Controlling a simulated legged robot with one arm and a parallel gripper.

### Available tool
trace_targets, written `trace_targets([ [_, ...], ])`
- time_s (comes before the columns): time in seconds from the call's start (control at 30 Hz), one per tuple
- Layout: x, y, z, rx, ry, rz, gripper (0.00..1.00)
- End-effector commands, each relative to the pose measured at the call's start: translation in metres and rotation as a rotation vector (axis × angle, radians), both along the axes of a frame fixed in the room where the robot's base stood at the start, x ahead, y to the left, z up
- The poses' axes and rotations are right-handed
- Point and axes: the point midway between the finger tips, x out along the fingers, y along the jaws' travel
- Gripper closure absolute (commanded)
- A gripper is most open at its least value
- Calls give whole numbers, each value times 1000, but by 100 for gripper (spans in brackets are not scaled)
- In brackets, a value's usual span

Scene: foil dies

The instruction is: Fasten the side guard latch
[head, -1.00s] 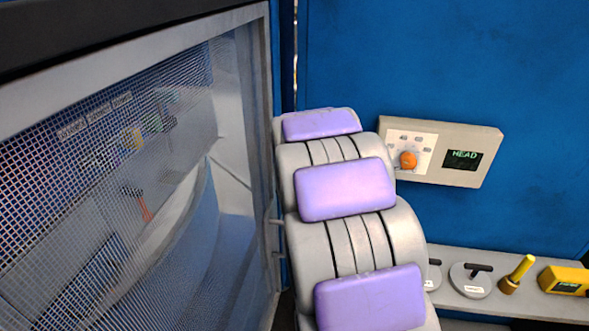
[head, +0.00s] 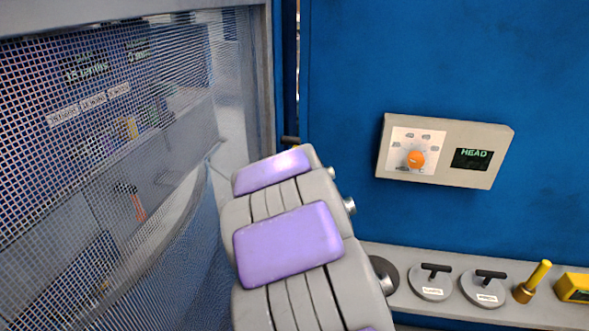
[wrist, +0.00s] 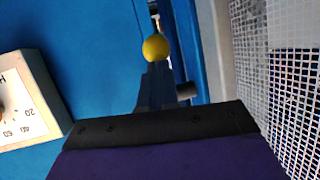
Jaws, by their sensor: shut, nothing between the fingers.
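The mesh side guard (head: 257,70) fills the left of the head view, its grey upright edge beside the blue wall. It also shows at the right of the wrist view (wrist: 240,60). A yellow ball knob (wrist: 155,47) sits on a dark lever ahead of my gripper in the wrist view, and a dark stub (wrist: 187,91) stands just right of it. A dark piece (head: 290,140) shows at the gap by the guard edge in the head view. My gripper (wrist: 160,122) is shut and empty, below the knob and apart from it. My arm hides it in the head view.
A control box (head: 445,150) with an orange dial is on the blue wall (head: 440,60). It shows at the left of the wrist view (wrist: 25,100). A grey ledge (head: 400,302) at lower right holds black-handled discs (head: 485,288) and a yellow-handled tool (head: 533,280).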

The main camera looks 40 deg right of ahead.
Motion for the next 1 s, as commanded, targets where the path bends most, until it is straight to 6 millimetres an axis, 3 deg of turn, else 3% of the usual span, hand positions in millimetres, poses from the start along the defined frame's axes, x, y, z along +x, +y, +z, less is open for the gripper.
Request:
trace_targets([
  [0.5,9,-11,-21,-238,-202,0,100],
  [1.0,15,-15,-21,-235,-200,1,100],
])
